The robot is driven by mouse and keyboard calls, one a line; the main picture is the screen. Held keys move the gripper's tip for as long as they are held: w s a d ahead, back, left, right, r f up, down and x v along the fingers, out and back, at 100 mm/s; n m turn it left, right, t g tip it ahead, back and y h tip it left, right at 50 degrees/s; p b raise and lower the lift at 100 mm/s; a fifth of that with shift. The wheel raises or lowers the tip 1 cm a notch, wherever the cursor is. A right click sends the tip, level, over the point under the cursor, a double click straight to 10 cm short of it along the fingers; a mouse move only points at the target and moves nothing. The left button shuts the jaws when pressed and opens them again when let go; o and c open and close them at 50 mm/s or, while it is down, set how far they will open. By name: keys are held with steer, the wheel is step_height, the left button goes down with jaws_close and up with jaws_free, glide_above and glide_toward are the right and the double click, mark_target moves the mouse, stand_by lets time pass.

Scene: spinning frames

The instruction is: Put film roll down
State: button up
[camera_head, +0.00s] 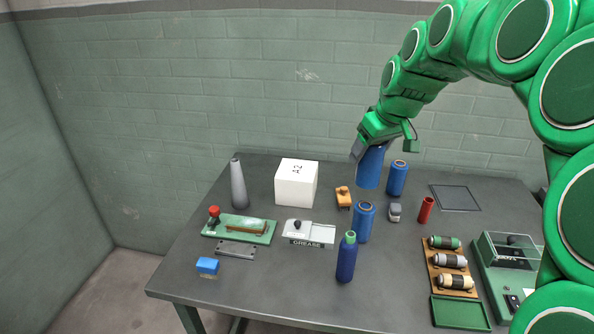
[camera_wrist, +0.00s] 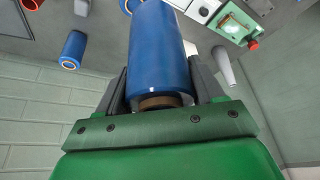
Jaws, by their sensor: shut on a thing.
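My gripper (camera_head: 362,150) is shut on a blue film roll (camera_head: 371,169), over the back part of the table. In the wrist view the film roll (camera_wrist: 158,48) sits between the two dark fingers of my gripper (camera_wrist: 160,84), with its brown core end toward the palm. The roll hangs roughly upright in the head view. I cannot tell for certain how far its lower end is above the table. Two similar blue rolls stand on the table (camera_head: 290,262): one (camera_head: 397,179) just right of the held roll, one (camera_head: 364,222) in front of it.
A white box (camera_head: 296,183) is to the left. A dark outlined square (camera_head: 456,198) at the back right is empty. A rack of spools (camera_head: 430,262) stands right front.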

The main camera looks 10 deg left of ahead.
steer(key=w+a+r+n, duration=0.1)
steer(key=w+a, duration=0.3)
steer(key=a, duration=0.4)
steer(key=w+a+r, duration=0.1)
steer(key=w+a, duration=0.2)
steer(key=a, duration=0.5)
steer(key=w+a+f, duration=0.4)
steer(key=w+f, duration=0.6)
steer(key=w, duration=0.2)
steer(key=shift+w+a, duration=0.4)
steer(key=shift+w+f, duration=0.15)
steer(key=shift+f, duration=1.5)
steer(key=shift+f, duration=0.1)
steer(key=o, duration=1.2)
